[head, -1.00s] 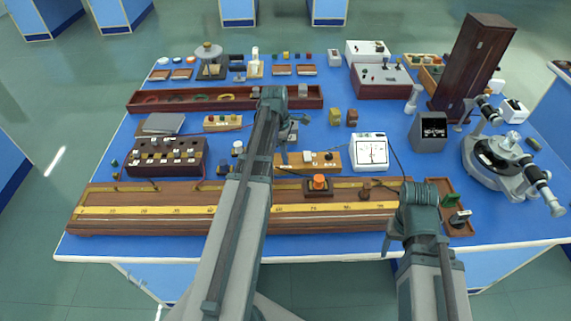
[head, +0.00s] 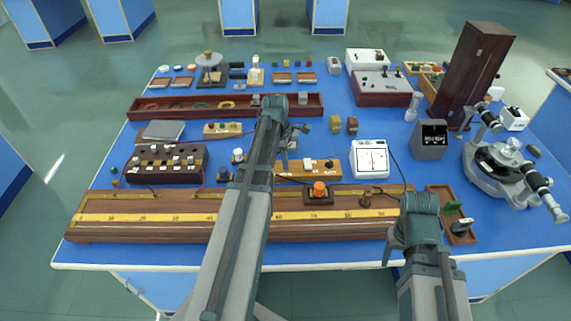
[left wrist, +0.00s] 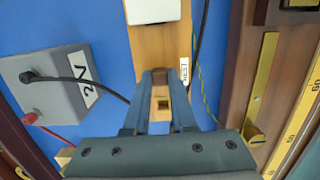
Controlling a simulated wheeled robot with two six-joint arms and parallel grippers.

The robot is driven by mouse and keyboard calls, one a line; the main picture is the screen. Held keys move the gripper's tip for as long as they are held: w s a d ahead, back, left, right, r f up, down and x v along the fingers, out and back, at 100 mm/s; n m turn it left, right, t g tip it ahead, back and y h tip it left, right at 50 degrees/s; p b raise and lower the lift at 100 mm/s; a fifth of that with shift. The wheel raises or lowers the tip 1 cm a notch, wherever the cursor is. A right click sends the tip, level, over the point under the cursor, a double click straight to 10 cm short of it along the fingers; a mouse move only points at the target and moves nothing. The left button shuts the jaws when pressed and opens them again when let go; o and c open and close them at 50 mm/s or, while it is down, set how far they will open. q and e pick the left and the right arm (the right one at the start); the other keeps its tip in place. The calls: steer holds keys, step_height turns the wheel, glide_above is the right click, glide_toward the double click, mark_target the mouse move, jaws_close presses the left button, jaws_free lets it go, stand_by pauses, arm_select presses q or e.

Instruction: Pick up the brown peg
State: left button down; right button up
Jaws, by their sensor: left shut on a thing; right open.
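The brown peg (left wrist: 160,77) is a small dark-brown block between the fingertips of my left gripper (left wrist: 159,84) in the left wrist view. The gripper is shut on it. Below the fingers lies a light wooden board (left wrist: 176,42) with a square dark hole (left wrist: 164,104) that shows open. How high the peg is above the board is hard to tell. In the head view my left gripper (head: 289,148) is over the wooden board (head: 328,169), and the arm hides the peg. My right gripper (head: 398,244) is open and empty near the front edge.
A white meter (head: 370,157) stands right of the board. The long ruled bench (head: 150,213) with an orange-knobbed slider (head: 319,191) lies in front. A grey box (left wrist: 48,75) with a black cable is beside the board. Bare blue table shows between items.

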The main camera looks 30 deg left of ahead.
arm_select(q)
steer(key=shift+r, duration=0.1)
steer(key=shift+r+p, duration=0.9)
steer(key=shift+p, duration=0.1)
step_height(320, 180, up, 2)
steer(key=shift+r+p, duration=0.1)
steer(key=shift+p, duration=0.95)
steer(key=s+d, duration=0.2)
steer(key=s, duration=0.2)
steer(key=s+d, duration=0.3)
steer(key=s, duration=0.2)
steer(key=s+d+p, duration=0.1)
steer(key=s+d, duration=0.2)
steer(key=s, duration=0.1)
steer(key=shift+s+d+r, duration=0.25)
steer(key=shift+s+r, duration=0.05)
steer(key=shift+r, duration=0.1)
steer(key=shift+r, duration=0.1)
steer(key=shift+r+p, duration=1.45)
steer(key=shift+p, duration=0.05)
